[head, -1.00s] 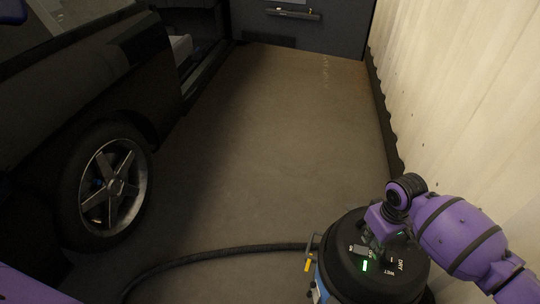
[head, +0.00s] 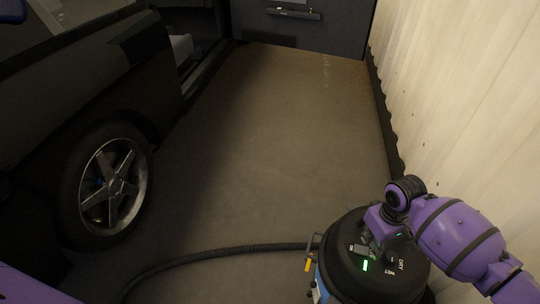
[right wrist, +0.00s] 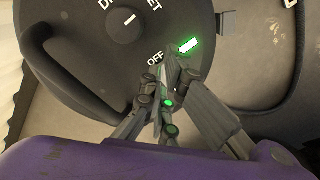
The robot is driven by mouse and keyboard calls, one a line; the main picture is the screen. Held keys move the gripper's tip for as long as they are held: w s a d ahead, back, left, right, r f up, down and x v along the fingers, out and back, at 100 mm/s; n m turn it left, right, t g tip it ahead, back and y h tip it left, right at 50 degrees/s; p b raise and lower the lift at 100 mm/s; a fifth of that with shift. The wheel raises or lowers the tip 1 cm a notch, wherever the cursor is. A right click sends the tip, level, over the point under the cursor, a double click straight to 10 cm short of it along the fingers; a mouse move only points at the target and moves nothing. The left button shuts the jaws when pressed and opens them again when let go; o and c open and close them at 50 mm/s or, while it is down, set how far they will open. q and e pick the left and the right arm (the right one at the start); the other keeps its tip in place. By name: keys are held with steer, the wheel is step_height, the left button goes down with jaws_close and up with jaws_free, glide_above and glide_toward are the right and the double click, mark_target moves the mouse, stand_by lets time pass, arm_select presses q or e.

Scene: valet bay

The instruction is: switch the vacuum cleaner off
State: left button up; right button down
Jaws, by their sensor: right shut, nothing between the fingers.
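The vacuum cleaner (head: 345,281) stands at the lower right of the head view, with a black lid and blue body. The lid (right wrist: 82,68) fills the upper left of the right wrist view. A green lamp (head: 365,266) on it is lit, also in the wrist view (right wrist: 188,45). My right gripper (head: 375,240) is shut and empty. Its fingertips (right wrist: 177,62) are at the switch, beside the OFF label (right wrist: 155,59), and largely hide the switch. I cannot tell whether they touch it. My left gripper is out of view.
A WET/DRY dial (right wrist: 128,20) sits on the lid. A black hose (head: 215,255) runs left across the floor. A dark car (head: 75,95) stands left, and a pale corrugated wall (head: 470,90) rises right. The middle floor is clear.

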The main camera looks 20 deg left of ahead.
mark_target(369, 251)
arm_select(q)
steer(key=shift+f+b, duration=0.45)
arm_select(e)
steer(key=shift+f, duration=1.25)
stand_by(0.6)
step_height(369, 251, up, 3)
steer(key=p, duration=0.3)
step_height(369, 251, up, 3)
steer(key=p, duration=0.2)
steer(key=shift+f+p, duration=0.15)
steer(key=shift+p, duration=0.25)
steer(key=shift+r+p, duration=0.75)
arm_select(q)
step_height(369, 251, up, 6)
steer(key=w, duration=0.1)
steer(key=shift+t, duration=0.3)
arm_select(e)
steer(key=shift+f, duration=0.1)
